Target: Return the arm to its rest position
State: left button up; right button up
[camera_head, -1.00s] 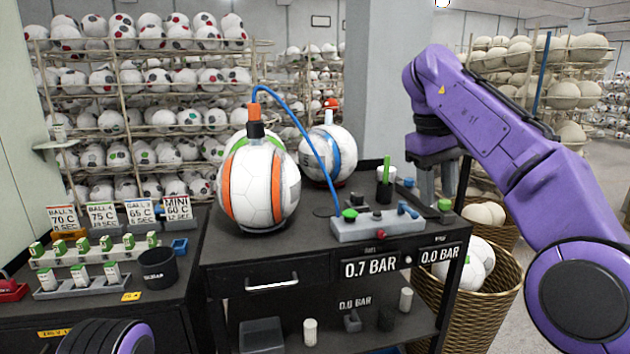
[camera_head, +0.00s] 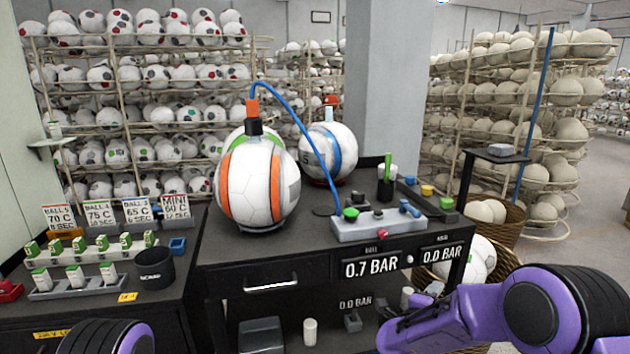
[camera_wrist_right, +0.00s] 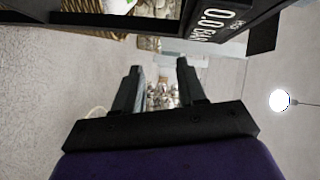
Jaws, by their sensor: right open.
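My right arm is purple and sits low at the right of the head view, in front of the bench. Its gripper (camera_head: 390,328) is by the bench's lower right side. In the right wrist view the right gripper (camera_wrist_right: 158,72) has its two black fingers apart with nothing between them. My left arm shows only as a purple and black link at the bottom left of the head view. Its gripper is out of the frame.
A black bench (camera_head: 225,250) holds an orange-striped ball (camera_head: 250,185) with a blue hose, a blue-striped ball (camera_head: 328,153) and a grey control box (camera_head: 375,226). A wicker basket (camera_head: 500,268) stands right of the bench. Ball racks fill the back. Floor at right is clear.

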jog(key=s+a+f+n+y, duration=0.1)
jog(key=s+f+n+y, duration=0.4)
jog(key=s+f+n, duration=0.7)
jog(key=s+f+n+g+y, duration=0.1)
jog(key=s+f+g, duration=0.2)
jog(key=s, duration=0.7)
jog(key=s+d+f+n+g+y, duration=0.1)
jog(key=s+f+n+g, duration=0.1)
jog(key=s+f, duration=0.5)
jog(key=s+f+n+g+y, duration=0.1)
jog(key=s+f+g, duration=0.3)
jog(key=s, duration=1)
jog(key=shift+s+d+f+n, duration=0.4)
jog(key=shift+f, duration=0.1)
